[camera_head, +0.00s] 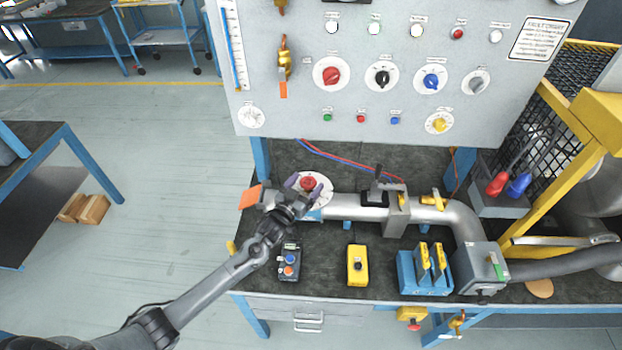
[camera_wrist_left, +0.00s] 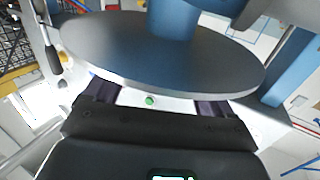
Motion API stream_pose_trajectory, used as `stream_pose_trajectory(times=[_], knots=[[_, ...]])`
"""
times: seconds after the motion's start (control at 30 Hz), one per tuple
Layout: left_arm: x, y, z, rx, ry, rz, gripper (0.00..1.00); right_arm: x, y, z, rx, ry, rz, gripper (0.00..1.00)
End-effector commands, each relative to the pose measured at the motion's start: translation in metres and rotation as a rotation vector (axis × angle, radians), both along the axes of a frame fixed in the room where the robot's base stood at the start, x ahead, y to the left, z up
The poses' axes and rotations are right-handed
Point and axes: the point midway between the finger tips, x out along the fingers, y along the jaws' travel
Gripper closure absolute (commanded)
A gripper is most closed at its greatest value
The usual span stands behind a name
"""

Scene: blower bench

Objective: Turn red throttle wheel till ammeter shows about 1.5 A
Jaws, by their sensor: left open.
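A small red knob or hub (camera_head: 308,183) sits on a round white plate at the left end of the grey pipe on the bench. I cannot tell for sure that it is the throttle wheel. My left gripper (camera_head: 303,188) is open, its two fingers reaching over this plate on either side of the red part. In the left wrist view, my open fingers (camera_wrist_left: 158,98) show below a large grey-blue disc (camera_wrist_left: 160,58) with a blue stem; contact cannot be told. A round white dial (camera_head: 251,117) is at the panel's lower left; its reading is too small, and no ammeter is identifiable. My right gripper is not in view.
The upright panel (camera_head: 290,100) behind carries a red selector knob (camera_head: 331,75) and several other knobs. A black control box (camera_head: 289,263), a yellow box (camera_head: 357,265) and a blue rack (camera_head: 424,272) stand in front of the pipe (camera_head: 350,208). A yellow frame stands at right.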

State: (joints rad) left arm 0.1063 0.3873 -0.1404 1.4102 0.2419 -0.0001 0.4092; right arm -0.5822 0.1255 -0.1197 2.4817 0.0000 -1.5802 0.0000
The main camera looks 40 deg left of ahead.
Motion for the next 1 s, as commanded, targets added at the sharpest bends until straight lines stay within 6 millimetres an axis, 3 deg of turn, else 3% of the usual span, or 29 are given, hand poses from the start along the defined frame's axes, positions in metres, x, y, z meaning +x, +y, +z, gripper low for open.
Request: stream_pose_trajectory(times=[0.3,0.7,1.0], knots=[[0.032,0.005,0.000,-0.001,0.000,-0.001,0.16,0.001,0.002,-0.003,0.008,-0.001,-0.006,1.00],[0.036,0.005,0.000,-0.001,0.000,-0.001,0.16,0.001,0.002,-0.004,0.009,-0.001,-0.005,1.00],[0.036,0.005,0.000,-0.001,0.000,-0.001,0.62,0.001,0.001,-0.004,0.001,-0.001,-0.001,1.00]])
